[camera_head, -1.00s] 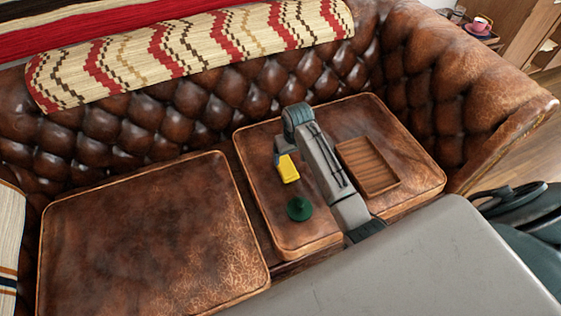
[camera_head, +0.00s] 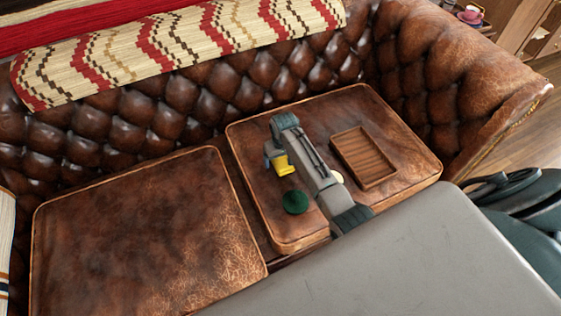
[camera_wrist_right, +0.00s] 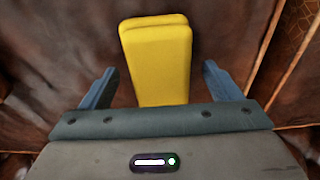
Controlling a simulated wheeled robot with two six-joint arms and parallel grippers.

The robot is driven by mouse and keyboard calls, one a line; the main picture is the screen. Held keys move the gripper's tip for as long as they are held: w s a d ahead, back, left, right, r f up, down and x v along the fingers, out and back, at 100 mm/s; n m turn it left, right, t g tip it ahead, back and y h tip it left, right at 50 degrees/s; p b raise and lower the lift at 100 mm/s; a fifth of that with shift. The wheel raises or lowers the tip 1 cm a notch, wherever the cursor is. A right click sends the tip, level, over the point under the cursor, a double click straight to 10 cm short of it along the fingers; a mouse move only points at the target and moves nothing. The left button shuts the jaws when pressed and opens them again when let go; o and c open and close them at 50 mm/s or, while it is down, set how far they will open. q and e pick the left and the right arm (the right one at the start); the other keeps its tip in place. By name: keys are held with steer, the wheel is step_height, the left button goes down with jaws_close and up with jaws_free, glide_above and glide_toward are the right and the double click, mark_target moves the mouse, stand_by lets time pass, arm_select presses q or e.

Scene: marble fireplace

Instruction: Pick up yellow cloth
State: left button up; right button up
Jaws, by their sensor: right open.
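The yellow cloth (camera_head: 283,166) is a folded yellow block lying on the right-hand leather seat cushion of the sofa. In the right wrist view the yellow cloth (camera_wrist_right: 158,58) sits between the two blue fingers of my right gripper (camera_wrist_right: 158,88), with a gap on each side. My right gripper (camera_head: 272,160) is open and right at the cloth, its lower end partly hidden by the wrist in the head view. My left gripper is not in view.
A wooden tray (camera_head: 347,157) lies to the right of my arm on the same cushion. A round dark green object (camera_head: 295,202) lies in front of the cloth. A pale round thing (camera_head: 337,176) shows partly behind my arm. The left cushion (camera_head: 140,240) is bare.

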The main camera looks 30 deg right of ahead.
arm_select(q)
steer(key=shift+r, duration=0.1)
arm_select(e)
steer(key=shift+f, duration=0.1)
steer(key=shift+c, duration=0.3)
steer(key=c, duration=1)
steer(key=shift+r, duration=0.4)
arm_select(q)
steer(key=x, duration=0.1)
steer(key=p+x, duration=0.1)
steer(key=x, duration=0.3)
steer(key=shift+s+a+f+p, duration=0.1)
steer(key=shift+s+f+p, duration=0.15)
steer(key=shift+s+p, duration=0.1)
arm_select(e)
step_height(320, 180, up, 9)
steer(key=shift+r, duration=0.15)
steer(key=shift+o, duration=1.1)
steer(key=shift+c, duration=0.8)
